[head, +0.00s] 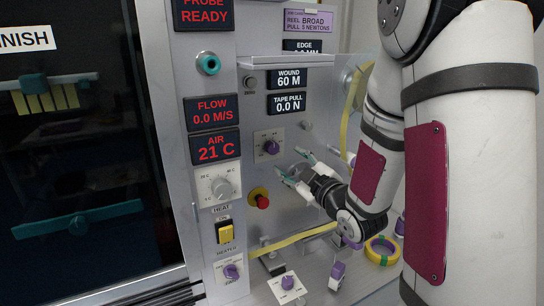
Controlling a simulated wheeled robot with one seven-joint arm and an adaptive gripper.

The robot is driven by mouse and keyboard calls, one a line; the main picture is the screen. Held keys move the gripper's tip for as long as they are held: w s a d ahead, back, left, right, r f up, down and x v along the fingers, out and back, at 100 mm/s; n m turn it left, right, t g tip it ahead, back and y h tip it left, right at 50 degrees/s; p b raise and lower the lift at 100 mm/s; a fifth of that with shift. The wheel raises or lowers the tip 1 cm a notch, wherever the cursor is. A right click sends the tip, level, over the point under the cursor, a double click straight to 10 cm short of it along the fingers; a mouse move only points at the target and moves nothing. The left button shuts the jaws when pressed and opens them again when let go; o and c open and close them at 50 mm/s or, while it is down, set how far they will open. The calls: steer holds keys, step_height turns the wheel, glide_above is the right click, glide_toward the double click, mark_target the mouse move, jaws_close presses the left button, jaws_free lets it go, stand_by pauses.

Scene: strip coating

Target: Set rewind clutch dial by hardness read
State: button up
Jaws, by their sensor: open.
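My gripper (289,162) is open, with its teal-tipped fingers apart in front of the grey machine panel. Nothing shows between the fingers. Just up and left of it, a purple dial (271,147) sits on a pale square plate, apart from the fingers as far as I can tell. Two similar purple dials show lower down, one at the bottom of the panel (232,272) and one on a low plate (287,283). Their labels are too small to read, so I cannot tell which is the rewind clutch dial. My forearm hides part of the panel's right side.
A red stop button (260,199) is left of the gripper. Displays read tape pull 0.0 N (287,103) and wound 60 M (289,78). A placard (309,20) reads "reel broad pull 5 newtons". Yellow tape (295,239) runs below. A yellow roll (382,250) lies at lower right.

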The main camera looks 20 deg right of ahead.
mark_target(274, 149)
steer(key=w+b, duration=0.1)
steer(key=w, duration=0.4)
steer(key=w+b, duration=0.1)
steer(key=w, duration=0.4)
steer(key=shift+a, duration=0.2)
steer(key=shift+s, duration=0.1)
steer(key=c, duration=1.1)
